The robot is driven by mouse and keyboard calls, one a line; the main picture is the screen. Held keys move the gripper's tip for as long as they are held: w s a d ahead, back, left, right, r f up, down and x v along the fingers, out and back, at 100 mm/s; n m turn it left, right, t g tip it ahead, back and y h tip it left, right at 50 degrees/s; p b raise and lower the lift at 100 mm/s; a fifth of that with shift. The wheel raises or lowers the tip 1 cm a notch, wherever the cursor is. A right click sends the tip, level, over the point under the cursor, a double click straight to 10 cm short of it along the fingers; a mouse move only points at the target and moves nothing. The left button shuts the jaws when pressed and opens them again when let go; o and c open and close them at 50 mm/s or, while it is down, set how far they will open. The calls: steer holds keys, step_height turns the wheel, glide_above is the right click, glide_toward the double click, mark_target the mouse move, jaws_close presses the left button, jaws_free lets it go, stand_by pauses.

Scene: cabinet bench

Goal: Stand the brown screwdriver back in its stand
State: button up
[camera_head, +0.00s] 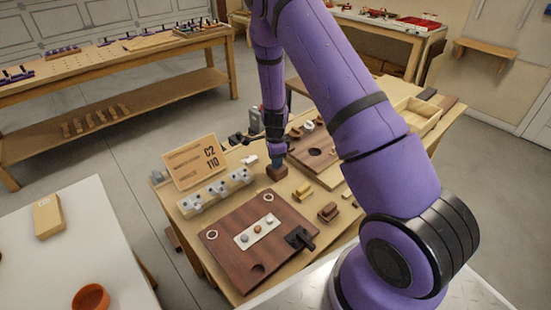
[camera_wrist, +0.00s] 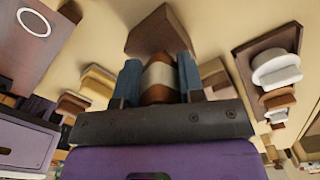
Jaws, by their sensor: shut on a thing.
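My gripper (camera_head: 276,161) points down over the far middle of the bench. In the wrist view its blue fingers (camera_wrist: 158,80) are shut on the brown screwdriver (camera_wrist: 157,76), whose brown handle with a pale band shows between them. The stand, a dark brown block (camera_head: 277,172), sits on the bench directly below the gripper. In the wrist view the block (camera_wrist: 160,30) lies just beyond the handle and overlaps it. The screwdriver's shaft and tip are hidden, so I cannot tell how far it is in the block.
A dark board (camera_head: 230,246) lies in front. Small wooden blocks (camera_head: 328,212) lie to the right. A second brown board (camera_head: 302,157) lies close behind the stand's right.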

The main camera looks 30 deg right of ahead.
steer(key=shift+f, duration=0.35)
stand_by(0.3)
steer(key=o, duration=1.6)
steer(key=shift+r, duration=0.1)
steer(key=shift+r, duration=3.7)
